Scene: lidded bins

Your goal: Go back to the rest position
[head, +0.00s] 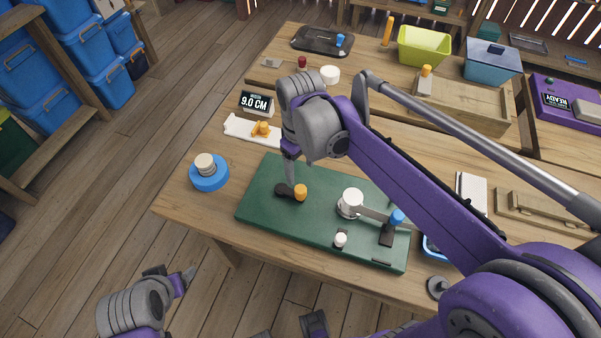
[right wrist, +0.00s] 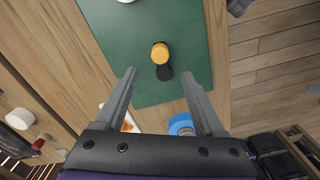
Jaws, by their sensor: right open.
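My right gripper (head: 290,170) hangs over the far left part of the green board (head: 262,200), above a black lever with an orange knob (head: 300,192). In the right wrist view its two fingers (right wrist: 158,95) are spread and empty, and the orange knob (right wrist: 160,54) shows beyond the tips, apart from them. My left gripper (head: 187,278) is low at the bottom left, off the table and over the floor. Its fingers are seen edge-on, so its opening does not show.
The wooden table (head: 190,210) also holds a blue disc with a knob (head: 208,178), a display reading 9.0 CM (head: 257,103), a white plate with an orange piece (head: 240,126), a white-capped lever (head: 352,200), a blue knob (head: 397,217) and a lime bin (head: 424,46). Floor at left is open.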

